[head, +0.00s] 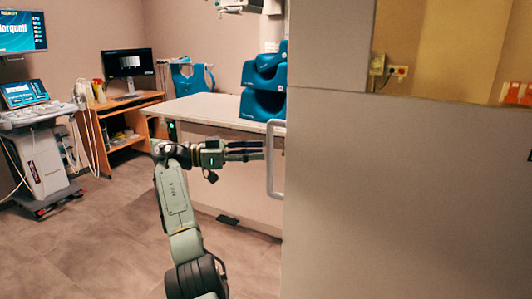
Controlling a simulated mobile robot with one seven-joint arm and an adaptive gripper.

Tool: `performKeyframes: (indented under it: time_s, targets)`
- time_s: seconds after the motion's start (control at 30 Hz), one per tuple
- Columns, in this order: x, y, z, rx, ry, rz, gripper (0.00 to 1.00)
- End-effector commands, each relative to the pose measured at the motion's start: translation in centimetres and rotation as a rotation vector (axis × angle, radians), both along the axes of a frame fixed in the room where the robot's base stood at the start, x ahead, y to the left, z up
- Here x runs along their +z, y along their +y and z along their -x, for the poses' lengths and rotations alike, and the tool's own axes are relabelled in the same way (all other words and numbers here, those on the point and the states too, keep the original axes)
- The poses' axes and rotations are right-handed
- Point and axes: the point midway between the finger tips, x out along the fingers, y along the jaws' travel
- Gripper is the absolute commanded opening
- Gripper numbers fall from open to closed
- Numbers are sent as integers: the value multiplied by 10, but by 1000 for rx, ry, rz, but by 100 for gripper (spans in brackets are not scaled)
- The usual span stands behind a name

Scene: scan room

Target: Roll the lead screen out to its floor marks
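The lead screen (400,200) is a large grey panel that fills the right side of the head view. It has a yellowish window (455,50) at its upper right. A light upright bar handle (271,170) stands on its left edge. My gripper (262,150) points right at the handle's upper part, with its fingers spread and nothing seen between them. The fingertips end just left of the bar, seemingly short of it; contact cannot be told. The screen's base and any floor marks are out of view.
A table with a pale top (205,108) stands behind my arm, bearing blue padded supports (263,105). A wheeled ultrasound cart (40,155) and a wooden desk (125,110) with a monitor (127,63) stand at left. The tiled floor (100,245) at lower left is clear.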

Motion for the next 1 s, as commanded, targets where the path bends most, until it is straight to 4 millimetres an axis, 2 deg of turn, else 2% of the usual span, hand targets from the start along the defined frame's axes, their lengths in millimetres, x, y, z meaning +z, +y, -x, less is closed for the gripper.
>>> performKeyframes:
  time_s: [0.1, 0.23, 0.67, 0.77, 1.0]
  targets:
    - [0, 19, 2, 1, 2, -1, 36]
    - [0, 30, 4, 1, 1, 0, 36]
    - [-1, 35, 4, 9, 3, -5, 36]
    - [-7, 45, 1, 58, 18, -32, 36]
    - [-26, 86, -9, 347, 85, -140, 36]
